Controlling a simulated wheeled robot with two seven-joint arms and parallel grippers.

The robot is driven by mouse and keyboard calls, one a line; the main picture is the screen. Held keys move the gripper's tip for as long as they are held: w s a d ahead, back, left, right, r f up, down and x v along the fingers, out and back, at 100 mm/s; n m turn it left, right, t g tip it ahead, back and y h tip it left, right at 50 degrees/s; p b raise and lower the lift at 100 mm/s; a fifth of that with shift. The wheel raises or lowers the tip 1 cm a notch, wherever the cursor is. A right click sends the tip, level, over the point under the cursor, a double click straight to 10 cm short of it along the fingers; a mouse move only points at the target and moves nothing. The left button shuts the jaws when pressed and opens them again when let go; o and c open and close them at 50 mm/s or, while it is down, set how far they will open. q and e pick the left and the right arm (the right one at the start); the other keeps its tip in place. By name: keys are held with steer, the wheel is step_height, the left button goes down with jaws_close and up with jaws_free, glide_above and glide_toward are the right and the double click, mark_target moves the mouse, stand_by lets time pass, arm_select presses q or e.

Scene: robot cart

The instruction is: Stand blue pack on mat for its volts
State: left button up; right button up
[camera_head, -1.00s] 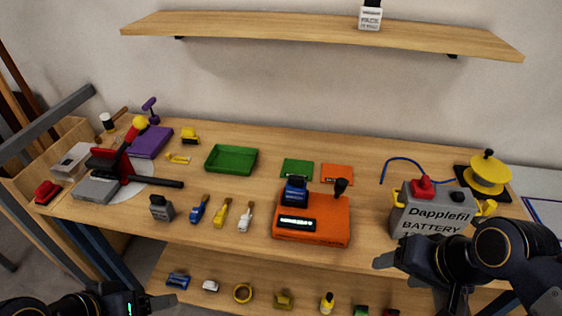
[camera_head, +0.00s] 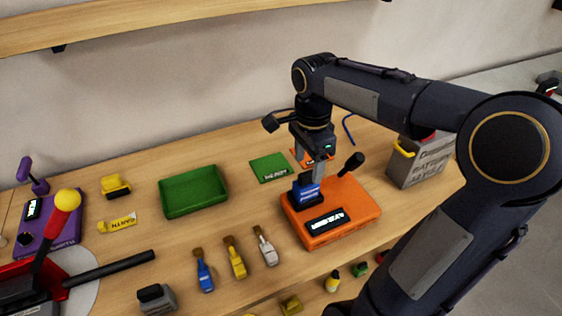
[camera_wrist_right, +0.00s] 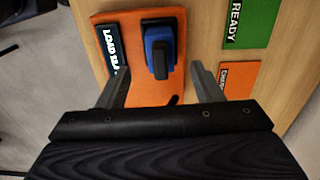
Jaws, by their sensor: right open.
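The blue pack (camera_head: 307,192), with a black top and black base, stands on the orange load tester (camera_head: 355,205). My right gripper (camera_head: 314,172) is open, pointing down over the pack. In the right wrist view, its fingers lie on either side of the blue pack (camera_wrist_right: 159,52), with nothing held. The green mat (camera_head: 271,167) lies flat behind the tester; it reads READY in the right wrist view (camera_wrist_right: 250,22). The orange mat (camera_wrist_right: 240,80) lies beside it, partly hidden by my gripper in the head view. My left gripper is out of view.
A black knob (camera_head: 352,163) rises from the tester close to my right gripper. A green tray (camera_head: 194,190) stands to the left.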

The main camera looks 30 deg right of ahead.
mark_target(306, 184)
steer(key=shift+w+f, duration=0.1)
steer(key=shift+f, duration=0.15)
step_height(306, 184, down, 7)
steer(key=shift+f, duration=0.2)
steer(key=shift+r, duration=0.1)
jaws_close()
stand_by(0.6)
